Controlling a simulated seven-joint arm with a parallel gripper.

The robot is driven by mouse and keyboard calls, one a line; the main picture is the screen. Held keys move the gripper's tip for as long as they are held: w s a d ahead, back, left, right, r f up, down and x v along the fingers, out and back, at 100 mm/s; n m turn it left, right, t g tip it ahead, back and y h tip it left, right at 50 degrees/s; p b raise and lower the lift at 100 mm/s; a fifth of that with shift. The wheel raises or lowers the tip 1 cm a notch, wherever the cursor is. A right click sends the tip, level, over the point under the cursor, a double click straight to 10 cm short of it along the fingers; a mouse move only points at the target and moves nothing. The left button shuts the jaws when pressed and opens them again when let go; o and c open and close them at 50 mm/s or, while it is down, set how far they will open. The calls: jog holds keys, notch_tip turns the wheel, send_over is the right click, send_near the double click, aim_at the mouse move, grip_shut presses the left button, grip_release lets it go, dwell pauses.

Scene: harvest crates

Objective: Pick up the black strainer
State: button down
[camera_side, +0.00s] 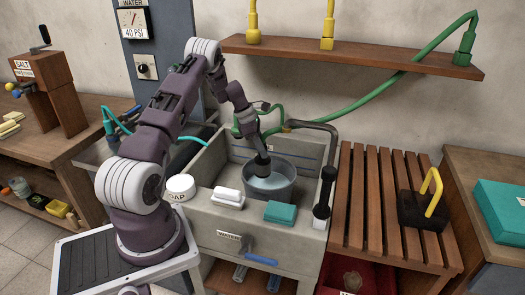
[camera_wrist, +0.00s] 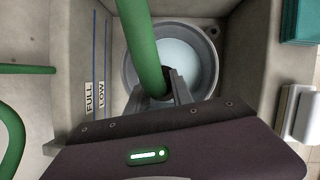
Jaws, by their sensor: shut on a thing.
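My gripper (camera_side: 261,153) is over the round grey tub in the basin, pointing down. In the wrist view its fingers (camera_wrist: 158,88) close around a dark piece at the lower end of a thick green hose (camera_wrist: 141,40). This dark piece looks like the black strainer (camera_wrist: 157,97), mostly hidden by the hose and fingers. The grey tub (camera_side: 290,187) holds pale water, and its rim also shows in the wrist view (camera_wrist: 213,62). I cannot tell whether the strainer touches the water.
A stone basin (camera_side: 222,232) surrounds the tub. White soap (camera_side: 228,197), a teal block (camera_side: 281,212) and a black-handled tool (camera_side: 323,195) stand on its front edge. A slatted bench (camera_side: 372,215) at right carries a black, yellow-handled object (camera_side: 412,210). Green hoses hang behind.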

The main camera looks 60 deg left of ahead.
aim_at(264, 143)
jog(key=shift+r, duration=0.1)
jog(key=shift+r, duration=1.95)
jog(key=shift+r, duration=1.75)
